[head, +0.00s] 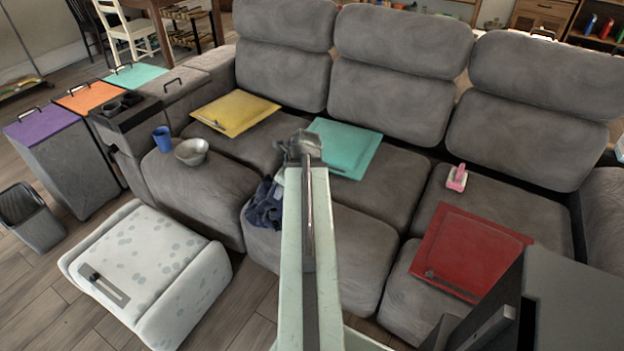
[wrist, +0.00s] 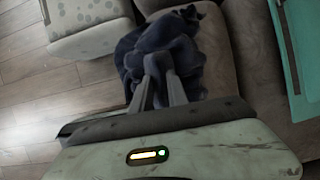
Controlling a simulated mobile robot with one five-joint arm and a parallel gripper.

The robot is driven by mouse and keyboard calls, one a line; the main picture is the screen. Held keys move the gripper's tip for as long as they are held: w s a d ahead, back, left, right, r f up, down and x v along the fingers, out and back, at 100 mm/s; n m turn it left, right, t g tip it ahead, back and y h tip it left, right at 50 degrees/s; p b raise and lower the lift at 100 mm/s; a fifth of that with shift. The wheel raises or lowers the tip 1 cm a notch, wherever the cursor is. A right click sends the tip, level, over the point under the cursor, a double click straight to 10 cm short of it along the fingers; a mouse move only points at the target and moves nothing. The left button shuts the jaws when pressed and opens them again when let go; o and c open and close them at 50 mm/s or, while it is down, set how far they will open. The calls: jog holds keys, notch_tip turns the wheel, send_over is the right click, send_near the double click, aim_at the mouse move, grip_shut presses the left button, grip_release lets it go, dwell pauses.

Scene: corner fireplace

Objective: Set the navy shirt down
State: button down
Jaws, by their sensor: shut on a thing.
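The navy shirt (head: 264,203) is a dark crumpled cloth, seen in the head view at the front of the middle sofa seat, partly hidden behind my arm. In the wrist view the navy shirt (wrist: 165,52) is bunched at the fingertips, over the grey seat edge and the floor beside it. My gripper (wrist: 160,80) is shut on the shirt. In the head view the fingers are hidden by my arm. I cannot tell whether the shirt touches the seat.
The grey sofa (head: 345,235) holds a yellow panel (head: 235,113), teal panel (head: 345,147), red panel (head: 470,252), grey bowl (head: 191,151), blue cup (head: 161,139) and pink-handled brush (head: 457,178). A spotted white ottoman (head: 150,265) stands front left. Lidded bins (head: 65,165) stand left.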

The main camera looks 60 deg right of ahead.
jog(key=d+f+b, duration=0.5)
jog(key=d, duration=0.7)
jog(key=shift+s, duration=0.45)
jog(key=c, duration=1.3)
grip_release()
jog(key=shift+r, duration=0.1)
jog(key=p+v, duration=1.1)
jog(key=v, duration=0.1)
jog(key=shift+p, duration=0.3)
